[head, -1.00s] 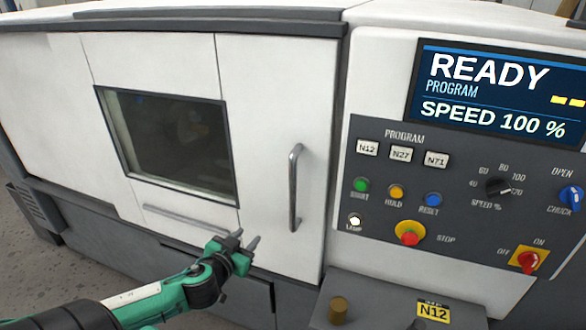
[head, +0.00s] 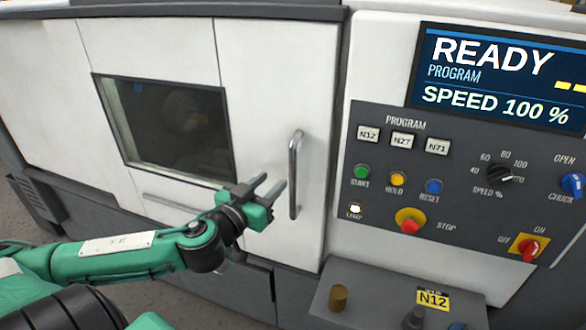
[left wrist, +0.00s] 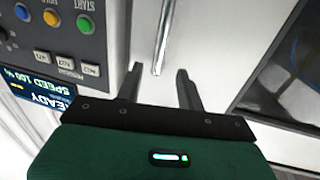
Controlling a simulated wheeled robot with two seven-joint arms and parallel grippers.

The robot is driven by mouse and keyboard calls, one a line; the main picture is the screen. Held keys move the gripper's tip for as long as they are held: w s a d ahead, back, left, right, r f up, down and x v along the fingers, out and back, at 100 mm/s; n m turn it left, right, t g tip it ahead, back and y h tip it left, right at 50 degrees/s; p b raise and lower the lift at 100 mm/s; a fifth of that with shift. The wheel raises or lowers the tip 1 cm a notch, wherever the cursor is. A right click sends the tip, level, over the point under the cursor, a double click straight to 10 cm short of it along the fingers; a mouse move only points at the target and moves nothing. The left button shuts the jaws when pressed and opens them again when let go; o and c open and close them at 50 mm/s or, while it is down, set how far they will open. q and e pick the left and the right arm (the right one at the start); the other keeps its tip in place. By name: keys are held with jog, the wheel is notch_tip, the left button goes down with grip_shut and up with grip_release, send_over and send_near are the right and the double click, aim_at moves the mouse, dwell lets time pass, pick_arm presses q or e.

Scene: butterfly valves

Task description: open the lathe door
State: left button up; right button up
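The lathe door (head: 262,95) is a white panel with a dark window (head: 170,130), and it looks shut. Its upright metal handle (head: 294,175) is on the right side of the door. My left gripper (head: 272,186) is open just left of the handle's lower half, fingers pointing towards it. In the left wrist view the two dark fingers (left wrist: 160,82) are apart, and the handle (left wrist: 163,40) lies ahead between them, apart from the fingertips as far as I can tell. My right gripper is not in view.
The control panel (head: 440,190) is right of the door, with buttons, a red stop knob (head: 410,222) and a screen (head: 500,80) reading READY. A ledge (head: 375,300) below it holds a brass cylinder (head: 338,297) and an N12 label (head: 433,299).

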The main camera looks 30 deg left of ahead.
aim_at(290, 162)
pick_arm(q)
jog(key=w+b, duration=0.4)
jog(key=w, duration=0.1)
jog(key=shift+a+r, duration=0.15)
jog(key=w+p, duration=0.2)
jog(key=w, duration=0.2)
jog(key=shift+w+f, duration=0.2)
jog(key=shift+w, duration=0.5)
grip_shut()
